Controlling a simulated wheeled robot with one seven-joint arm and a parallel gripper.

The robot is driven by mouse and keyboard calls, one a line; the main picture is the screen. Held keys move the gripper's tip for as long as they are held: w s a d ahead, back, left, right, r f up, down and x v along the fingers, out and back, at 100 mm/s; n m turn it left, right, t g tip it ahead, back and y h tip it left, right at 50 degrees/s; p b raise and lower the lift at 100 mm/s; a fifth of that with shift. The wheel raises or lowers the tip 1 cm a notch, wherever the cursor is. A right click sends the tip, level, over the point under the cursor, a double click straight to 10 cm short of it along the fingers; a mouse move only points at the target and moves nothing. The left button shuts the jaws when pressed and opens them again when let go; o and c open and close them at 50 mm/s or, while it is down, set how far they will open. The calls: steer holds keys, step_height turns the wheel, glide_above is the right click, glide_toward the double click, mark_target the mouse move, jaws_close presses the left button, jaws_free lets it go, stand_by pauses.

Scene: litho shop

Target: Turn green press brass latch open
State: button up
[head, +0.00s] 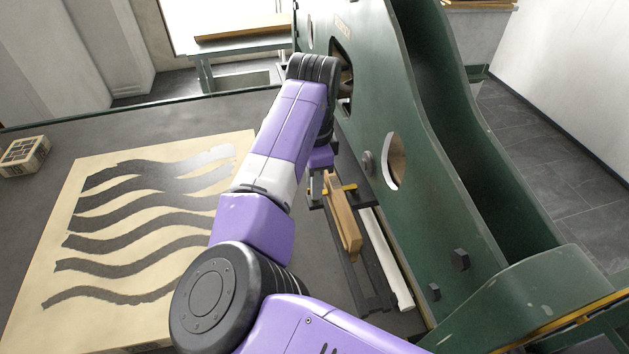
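The green press (440,150) fills the right half of the head view, with its tall side frame leaning over the bed. A small brass-coloured bar (348,188), which looks like the latch, lies low beside the frame, close to a wooden piece (342,218). My gripper (316,188) points down at the left end of this bar. Its fingers are small and partly hidden by my wrist, so I cannot tell whether they touch the bar or how far apart they are.
A pale slab (60,225) with dark wavy stripes lies on the grey bed to the left, with a small box (24,155) beyond it. A white bar (388,262) lies beside the wooden piece. The press frame closely bounds my gripper on the right.

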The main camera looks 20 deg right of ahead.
steer(key=shift+f, duration=0.25)
jaws_close()
